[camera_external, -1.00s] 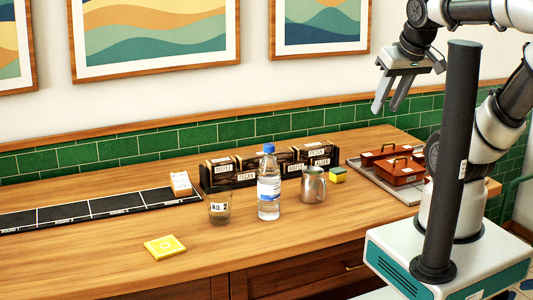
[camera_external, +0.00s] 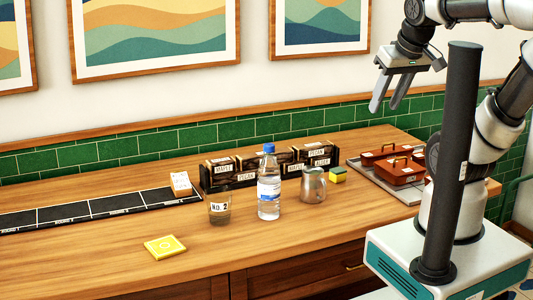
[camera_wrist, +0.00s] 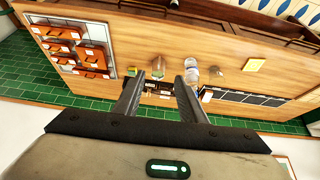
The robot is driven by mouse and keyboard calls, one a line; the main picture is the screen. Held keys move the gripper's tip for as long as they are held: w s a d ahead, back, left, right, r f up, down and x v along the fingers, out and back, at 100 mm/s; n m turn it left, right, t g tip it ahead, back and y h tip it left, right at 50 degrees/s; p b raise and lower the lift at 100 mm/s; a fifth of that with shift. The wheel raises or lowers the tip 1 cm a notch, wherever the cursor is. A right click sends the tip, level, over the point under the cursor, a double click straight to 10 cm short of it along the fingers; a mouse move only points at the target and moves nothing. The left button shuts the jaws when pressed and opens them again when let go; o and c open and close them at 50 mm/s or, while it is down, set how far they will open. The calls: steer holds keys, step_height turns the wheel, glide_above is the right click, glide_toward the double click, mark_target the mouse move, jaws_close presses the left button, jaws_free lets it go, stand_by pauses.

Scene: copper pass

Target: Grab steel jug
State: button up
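The steel jug (camera_external: 313,186) stands upright on the wooden counter, just right of a clear water bottle (camera_external: 268,183). In the wrist view the jug (camera_wrist: 158,67) shows small, beyond my fingertips and slightly left of the bottle (camera_wrist: 190,72). My gripper (camera_external: 389,105) is high above the counter, up and to the right of the jug and well apart from it. Its two fingers are spread with nothing between them; they also show in the wrist view (camera_wrist: 158,84).
A glass marked No. 2 (camera_external: 219,208) stands left of the bottle. Dark labelled boxes (camera_external: 238,172) stand behind. A yellow-green sponge (camera_external: 338,175) and a tray (camera_external: 413,192) with copper-coloured boxes lie right. A yellow pad (camera_external: 165,246) lies in front; the front counter is largely clear.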

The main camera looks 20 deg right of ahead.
steer(key=w+f+n+g+b, duration=0.3)
steer(key=w+f+b, duration=0.1)
steer(key=w, duration=0.8)
steer(key=n+g+b, duration=0.2)
steer(key=n+b, duration=0.2)
glide_above(324, 196)
steer(key=w, duration=0.2)
step_height(324, 196, down, 14)
steer(key=f, duration=1.1)
steer(key=shift+s+d+b, duration=0.2)
steer(key=shift+b, duration=0.2)
steer(key=f, duration=0.5)
steer(key=shift+s+f, duration=0.1)
steer(key=shift+s, duration=0.3)
steer(key=shift+d+f, duration=0.1)
steer(key=shift+f, duration=0.35)
jaws_close()
